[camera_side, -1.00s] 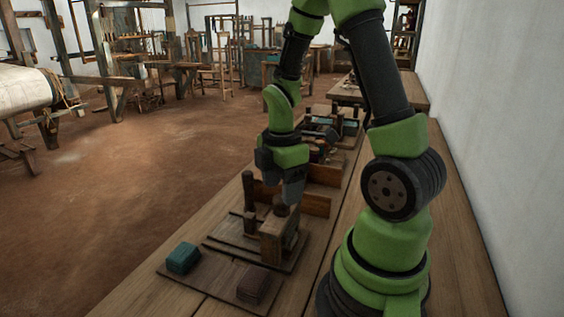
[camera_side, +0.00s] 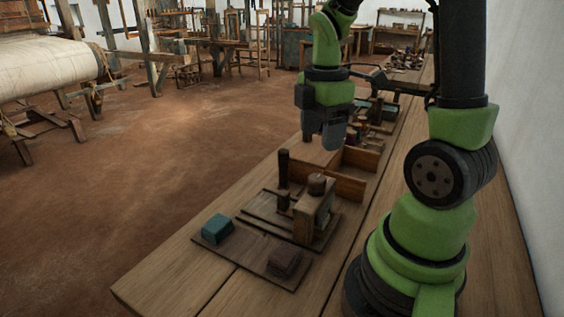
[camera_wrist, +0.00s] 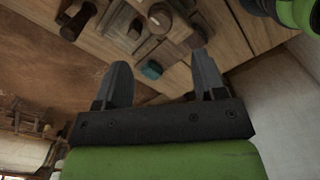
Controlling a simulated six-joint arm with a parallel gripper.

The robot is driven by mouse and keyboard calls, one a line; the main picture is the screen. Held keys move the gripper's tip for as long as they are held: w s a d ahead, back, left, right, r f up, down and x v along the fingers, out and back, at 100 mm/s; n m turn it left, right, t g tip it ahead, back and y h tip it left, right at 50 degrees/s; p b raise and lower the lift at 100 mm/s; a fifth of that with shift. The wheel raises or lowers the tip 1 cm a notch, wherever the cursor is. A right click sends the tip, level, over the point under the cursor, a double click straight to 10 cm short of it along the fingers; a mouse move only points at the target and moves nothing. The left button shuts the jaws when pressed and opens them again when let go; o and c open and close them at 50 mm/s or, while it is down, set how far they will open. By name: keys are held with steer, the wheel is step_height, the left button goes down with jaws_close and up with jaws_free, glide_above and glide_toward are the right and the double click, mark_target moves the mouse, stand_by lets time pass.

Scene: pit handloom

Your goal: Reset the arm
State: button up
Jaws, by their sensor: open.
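My gripper (camera_side: 325,140) is open and empty. It hangs above the workbench, behind the wooden fixture and over the near side of an open wooden box. In the wrist view, the two fingers of my gripper (camera_wrist: 160,60) stand apart with nothing held between them. The teal block (camera_wrist: 151,69) appears between them in that picture, but it lies far below on the bench.
A wooden fixture (camera_side: 312,212) with a dark upright post (camera_side: 284,172) stands on the bench. In front, a flat board (camera_side: 248,248) bears a teal block (camera_side: 217,228) and a dark brown block (camera_side: 284,261). The open wooden box (camera_side: 350,187) is behind. A wall borders the right.

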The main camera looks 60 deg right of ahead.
steer(key=s+a+r+m+t+y, duration=0.1)
steer(key=s+a+r+m+t, duration=0.1)
steer(key=a+r+m, duration=0.3)
steer(key=s+a+r+m+t+y, duration=0.1)
steer(key=s+a+r+m+t, duration=0.2)
steer(key=a+r+m+t, duration=0.2)
steer(key=a+m, duration=0.3)
steer(key=m, duration=0.2)
steer(key=shift+a, duration=0.15)
